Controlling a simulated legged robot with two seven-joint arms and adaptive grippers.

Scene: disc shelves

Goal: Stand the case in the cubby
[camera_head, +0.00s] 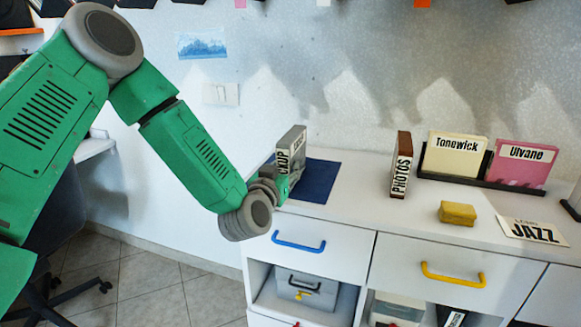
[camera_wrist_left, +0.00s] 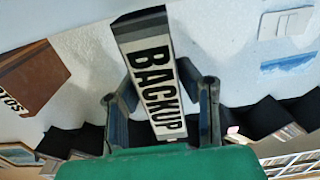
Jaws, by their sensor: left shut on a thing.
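A grey case labelled BACKUP (camera_head: 293,143) stands upright in my left gripper (camera_head: 284,187), over or beside the left part of a dark blue mat (camera_head: 318,180). I cannot tell whether its lower end touches the mat. In the left wrist view the BACKUP case (camera_wrist_left: 153,70) sits between the two fingers of my left gripper (camera_wrist_left: 160,108), its label facing the camera. Below the blue-handled drawer is an open cubby (camera_head: 263,287) with a grey box (camera_head: 306,288) in it. My right gripper is not in view.
A brown PHOTOS case (camera_head: 401,165) stands on the white counter (camera_head: 360,205). A black rack (camera_head: 473,183) holds a cream Tonewick case (camera_head: 454,157) and a pink Ulvane case (camera_head: 522,165). A yellow block (camera_head: 457,213) and a white JAZZ case (camera_head: 533,231) lie in front. Drawer handles protrude below.

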